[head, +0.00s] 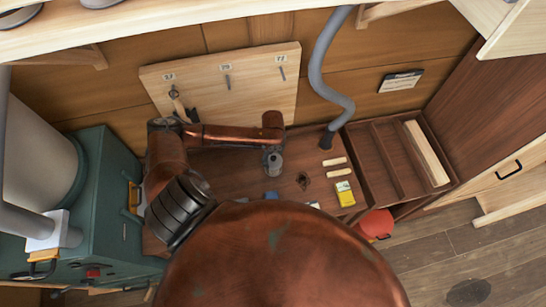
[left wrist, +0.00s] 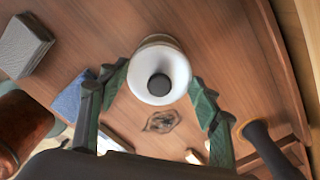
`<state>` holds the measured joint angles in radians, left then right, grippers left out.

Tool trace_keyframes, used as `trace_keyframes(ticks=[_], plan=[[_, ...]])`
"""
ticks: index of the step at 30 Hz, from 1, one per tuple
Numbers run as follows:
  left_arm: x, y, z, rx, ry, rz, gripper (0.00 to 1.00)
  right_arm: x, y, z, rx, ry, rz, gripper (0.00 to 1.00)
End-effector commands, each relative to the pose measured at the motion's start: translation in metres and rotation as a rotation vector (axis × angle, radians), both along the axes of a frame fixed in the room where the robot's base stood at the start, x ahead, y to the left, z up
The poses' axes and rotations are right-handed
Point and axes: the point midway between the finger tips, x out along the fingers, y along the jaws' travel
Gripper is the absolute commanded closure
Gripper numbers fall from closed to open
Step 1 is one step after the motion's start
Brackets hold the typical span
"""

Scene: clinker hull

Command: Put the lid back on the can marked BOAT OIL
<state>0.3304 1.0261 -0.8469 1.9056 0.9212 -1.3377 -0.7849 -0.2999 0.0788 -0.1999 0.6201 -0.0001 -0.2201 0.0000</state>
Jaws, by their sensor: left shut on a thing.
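My left gripper (left wrist: 158,82) is shut on a white round piece with a dark round centre (left wrist: 176,72), which looks like the lid. A tan edge shows behind the piece, and I cannot tell whether it belongs to it. In the head view, my left gripper (head: 273,163) points down over the brown bench (head: 230,180). No BOAT OIL marking can be read in either view, and I cannot make out the can. My own body hides the near part of the bench. My right gripper is not in view.
A grey hose (head: 318,65) ends on the bench near a divided wooden tray (head: 365,155). A blue item (left wrist: 70,99) and a grey block (left wrist: 22,46) lie near the gripper. A pegboard (head: 225,75) stands behind.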

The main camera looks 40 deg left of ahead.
Motion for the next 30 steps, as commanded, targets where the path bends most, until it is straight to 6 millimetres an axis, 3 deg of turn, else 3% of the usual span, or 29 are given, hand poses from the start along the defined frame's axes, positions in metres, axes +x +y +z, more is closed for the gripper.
trace_keyframes(ticks=[5,6,14,21,30], plan=[[-0.0001,0.0000,-0.0001,0.000,0.000,0.000,0.63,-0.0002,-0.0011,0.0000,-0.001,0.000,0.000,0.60],[-0.0001,0.0001,-0.0001,0.000,0.000,0.000,0.42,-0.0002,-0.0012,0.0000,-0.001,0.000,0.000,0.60],[-0.0001,0.0002,-0.0001,0.000,0.001,0.000,0.24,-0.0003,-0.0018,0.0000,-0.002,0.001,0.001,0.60],[-0.0003,0.0002,-0.0001,0.000,0.001,0.000,0.21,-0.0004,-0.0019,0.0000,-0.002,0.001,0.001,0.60],[-0.0003,0.0003,-0.0001,0.000,0.001,0.000,0.05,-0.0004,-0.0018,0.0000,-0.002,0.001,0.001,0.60]])
